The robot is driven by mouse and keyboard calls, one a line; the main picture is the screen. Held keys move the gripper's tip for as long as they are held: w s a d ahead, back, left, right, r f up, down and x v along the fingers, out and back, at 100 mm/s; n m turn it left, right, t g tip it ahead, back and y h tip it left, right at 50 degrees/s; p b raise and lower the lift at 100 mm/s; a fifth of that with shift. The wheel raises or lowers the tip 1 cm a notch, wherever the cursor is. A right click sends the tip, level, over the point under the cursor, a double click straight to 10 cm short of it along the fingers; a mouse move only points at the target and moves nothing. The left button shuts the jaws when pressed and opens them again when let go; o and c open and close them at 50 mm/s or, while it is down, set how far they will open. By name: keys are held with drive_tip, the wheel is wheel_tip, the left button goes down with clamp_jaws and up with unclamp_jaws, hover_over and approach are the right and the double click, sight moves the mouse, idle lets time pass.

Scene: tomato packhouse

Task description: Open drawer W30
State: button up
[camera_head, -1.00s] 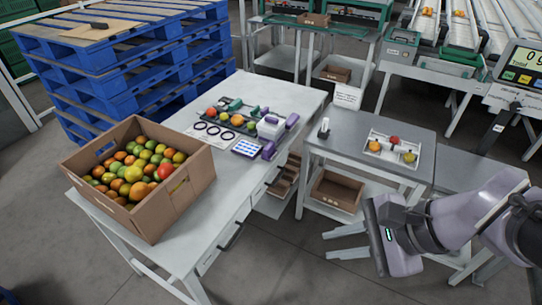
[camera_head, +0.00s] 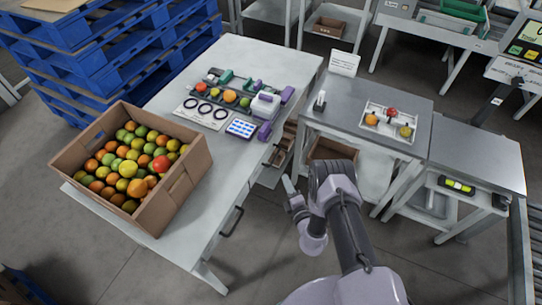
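The white worktable (camera_head: 225,75) has drawer fronts along its right side, below the top. One dark bar handle (camera_head: 231,222) shows on a drawer front near the table's front end. No W30 label can be read, so I cannot tell which drawer is W30. The drawer with the visible handle looks closed. My gripper (camera_head: 289,187) is to the right of this side of the table, apart from the handle, and points toward the table. My own wrist covers most of the gripper, and its finger opening is not clear. I see nothing held in it.
A cardboard box of tomatoes (camera_head: 178,210) stands on the table's front left. Tomatoes, a sheet with rings and a blue-white card (camera_head: 242,128) lie farther back. A grey side table (camera_head: 350,105) with a white tray (camera_head: 366,112) stands right of my gripper.

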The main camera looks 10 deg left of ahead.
sight(275, 157)
drive_tip(key=b+x, duration=0.4)
drive_tip(key=x, duration=0.9)
drive_tip(key=shift+a+f+b, duration=0.15)
drive_tip(key=shift+b, duration=0.15)
drive_tip(key=shift+w+a, duration=0.2)
drive_tip(key=shift+w, duration=0.3)
drive_tip(key=shift+c, duration=0.5)
clamp_jaws()
